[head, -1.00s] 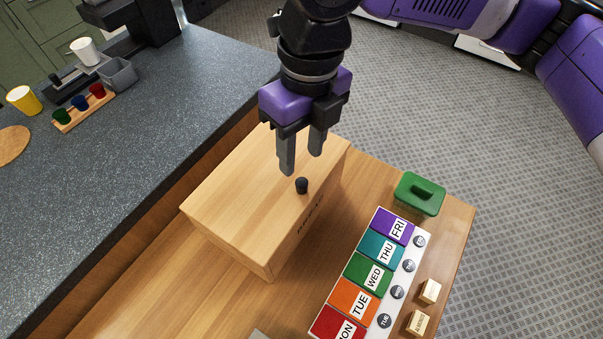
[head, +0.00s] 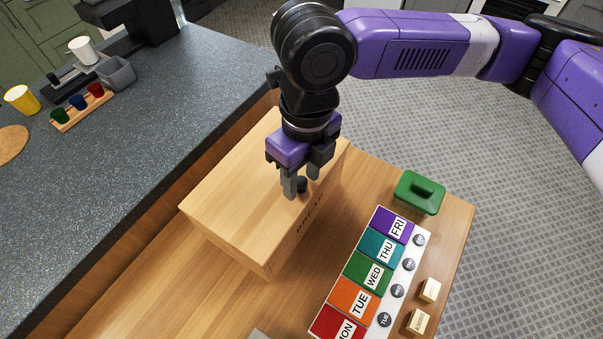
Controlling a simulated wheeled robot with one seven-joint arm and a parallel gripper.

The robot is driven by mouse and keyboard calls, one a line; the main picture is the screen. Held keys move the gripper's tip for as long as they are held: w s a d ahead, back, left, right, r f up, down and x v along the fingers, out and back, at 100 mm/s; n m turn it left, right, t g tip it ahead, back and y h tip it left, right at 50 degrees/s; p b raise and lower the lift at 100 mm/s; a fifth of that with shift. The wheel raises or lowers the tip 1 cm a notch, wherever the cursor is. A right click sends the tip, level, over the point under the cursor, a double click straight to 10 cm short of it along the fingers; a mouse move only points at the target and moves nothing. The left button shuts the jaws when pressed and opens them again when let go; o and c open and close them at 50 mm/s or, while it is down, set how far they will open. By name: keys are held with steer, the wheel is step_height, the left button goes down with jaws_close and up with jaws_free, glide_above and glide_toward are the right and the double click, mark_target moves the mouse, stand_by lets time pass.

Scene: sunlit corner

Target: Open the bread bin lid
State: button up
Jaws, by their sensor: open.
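The bread bin (head: 240,205) is a light wooden box with a closed flat lid (head: 235,180). Dark lettering on its front is partly hidden. A small black knob (head: 302,184) stands on the lid near its front edge. My gripper (head: 301,187) points down over the lid, open, with its two dark fingers on either side of the knob. I cannot tell whether either finger touches the knob.
The bin stands on a wooden table. A colored weekday board (head: 367,275), a green lidded box (head: 419,192) and small wooden blocks (head: 430,291) lie to its right. A dark speckled counter (head: 130,170) with cups is at left.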

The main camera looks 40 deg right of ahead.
steer(key=shift+c, duration=0.2)
jaws_close()
stand_by(1.1)
